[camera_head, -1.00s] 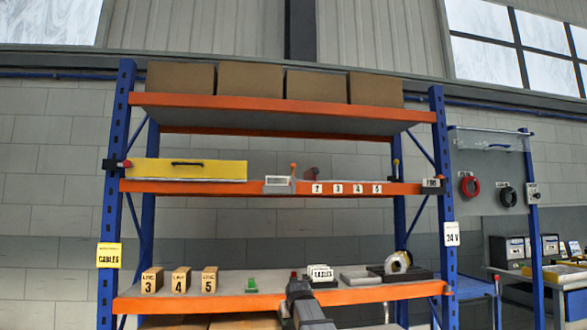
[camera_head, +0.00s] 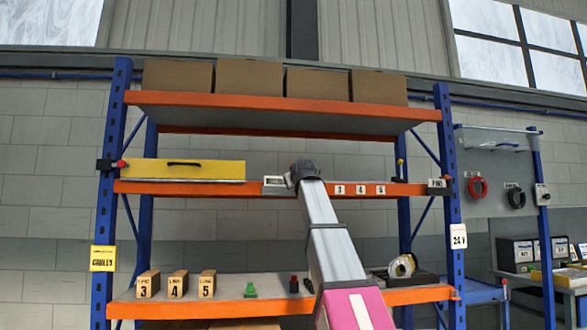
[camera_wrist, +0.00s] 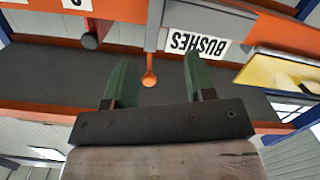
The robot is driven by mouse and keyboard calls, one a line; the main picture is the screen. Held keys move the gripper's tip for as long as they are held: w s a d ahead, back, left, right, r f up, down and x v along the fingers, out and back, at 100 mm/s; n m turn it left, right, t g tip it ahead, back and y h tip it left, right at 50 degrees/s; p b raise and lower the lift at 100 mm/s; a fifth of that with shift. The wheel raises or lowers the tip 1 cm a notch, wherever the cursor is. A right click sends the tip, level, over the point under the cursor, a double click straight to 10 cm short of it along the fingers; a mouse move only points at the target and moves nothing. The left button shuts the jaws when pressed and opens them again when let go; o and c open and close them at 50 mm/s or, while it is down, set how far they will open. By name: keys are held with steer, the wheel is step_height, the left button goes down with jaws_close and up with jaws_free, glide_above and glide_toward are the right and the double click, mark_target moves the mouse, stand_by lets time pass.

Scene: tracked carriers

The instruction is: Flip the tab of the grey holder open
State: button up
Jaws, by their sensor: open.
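The grey holder (camera_head: 274,181) is on the orange middle shelf beam, partly hidden by my wrist in the head view. A grey bar (camera_wrist: 155,25) ends in an orange ball (camera_wrist: 149,81), which appears to be the tab's end. My gripper (camera_wrist: 160,78) is open, its two green fingers apart. The orange ball shows between the fingers in the picture, nearer the left one. I see no clear contact, and the depth gap cannot be told. My fingertips are hidden in the head view.
A dark, red-ended cylinder (camera_wrist: 92,38) is close by on the shelf front. A yellow panel with a handle (camera_head: 180,170) is left of the holder. Number labels (camera_head: 360,190) run along the beam to the right. Cardboard boxes (camera_head: 248,77) stand on the top shelf.

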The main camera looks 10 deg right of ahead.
step_height(320, 180, up, 8)
steer(key=s+t, duration=0.1)
steer(key=s, duration=0.1)
steer(key=w, duration=1.1)
steer(key=shift+w+d+f, duration=0.1)
steer(key=shift+d+f, duration=0.1)
steer(key=shift+f, duration=0.1)
steer(key=c, duration=0.9)
